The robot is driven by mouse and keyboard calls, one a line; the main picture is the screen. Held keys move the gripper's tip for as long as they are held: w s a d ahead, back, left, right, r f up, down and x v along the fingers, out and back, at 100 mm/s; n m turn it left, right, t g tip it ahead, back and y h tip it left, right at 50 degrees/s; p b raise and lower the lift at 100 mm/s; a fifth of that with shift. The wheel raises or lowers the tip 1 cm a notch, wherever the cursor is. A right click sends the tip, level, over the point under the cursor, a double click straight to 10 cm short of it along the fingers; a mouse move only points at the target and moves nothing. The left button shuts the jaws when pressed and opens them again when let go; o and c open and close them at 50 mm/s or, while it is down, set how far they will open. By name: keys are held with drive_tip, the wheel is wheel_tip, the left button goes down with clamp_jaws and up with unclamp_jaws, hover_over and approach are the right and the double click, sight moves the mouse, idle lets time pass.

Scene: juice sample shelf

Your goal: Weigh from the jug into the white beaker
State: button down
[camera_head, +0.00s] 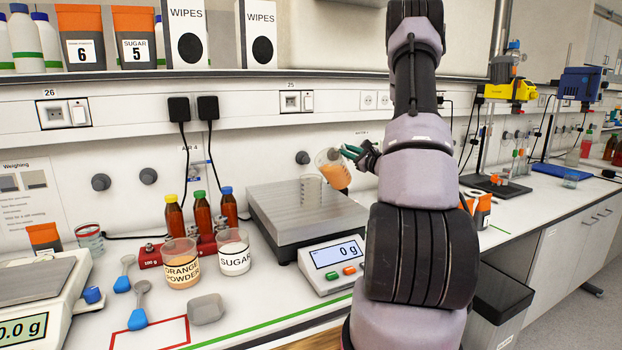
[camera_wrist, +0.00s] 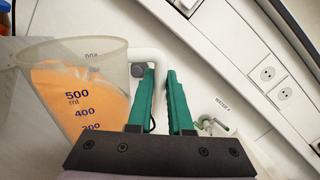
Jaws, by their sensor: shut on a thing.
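My gripper (camera_head: 352,153) is shut on the handle of a clear jug (camera_head: 333,169) holding orange liquid. In the wrist view, the green fingers of my gripper (camera_wrist: 160,85) close on the pale handle of the jug (camera_wrist: 80,95), beside its blue 500 ml marking. In the head view the jug leans left, close to and slightly above a small clear, whitish beaker (camera_head: 310,189). The beaker stands upright on the grey platform scale (camera_head: 285,222). Its contents are hard to make out, and no stream of liquid is visible. The scale's display (camera_head: 338,253) reads 0 g.
Orange powder (camera_head: 181,265) and sugar beakers (camera_head: 234,254) stand left of the scale. Blue scoops (camera_head: 139,308) and a grey dish (camera_head: 206,309) lie in front. Another balance (camera_head: 40,300) stands far left.

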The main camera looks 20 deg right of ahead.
sight(339, 146)
drive_tip(key=shift+s+a+r+n+y+b, duration=0.2)
drive_tip(key=shift+a+r+n, duration=0.35)
drive_tip(key=shift+r+n, duration=0.35)
drive_tip(key=shift+s+a+r+n+y+b, duration=0.2)
drive_tip(key=shift+a+r+n, duration=0.3)
drive_tip(key=shift+r+n, duration=0.35)
drive_tip(key=shift+s+a+r+n+y+b, duration=0.1)
drive_tip(key=shift+s+a+r+n+b, duration=0.15)
drive_tip(key=shift+a+r+n, duration=0.45)
idle(4.5)
drive_tip(key=d+f+m, duration=0.1)
drive_tip(key=w+d+f+m+h, duration=0.1)
drive_tip(key=f+m, duration=0.1)
drive_tip(key=d+f+m, duration=0.2)
drive_tip(key=shift+w+f, duration=0.25)
drive_tip(key=shift+w, duration=0.05)
drive_tip(key=shift+d+r+m, duration=0.1)
drive_tip(key=shift+m, duration=0.25)
drive_tip(key=shift+w+d+f+m, duration=0.2)
drive_tip(key=shift+d+f+m, duration=0.2)
drive_tip(key=shift+d, duration=0.05)
drive_tip(key=w+d+f+m+g+h+p, duration=0.1)
drive_tip(key=w+d+f+m, duration=0.1)
drive_tip(key=d+f+m, duration=0.35)
wheel_tip(339, 146, up, 7)
drive_tip(key=shift+w+a+f+m, duration=0.15)
drive_tip(key=shift+a+m, duration=0.3)
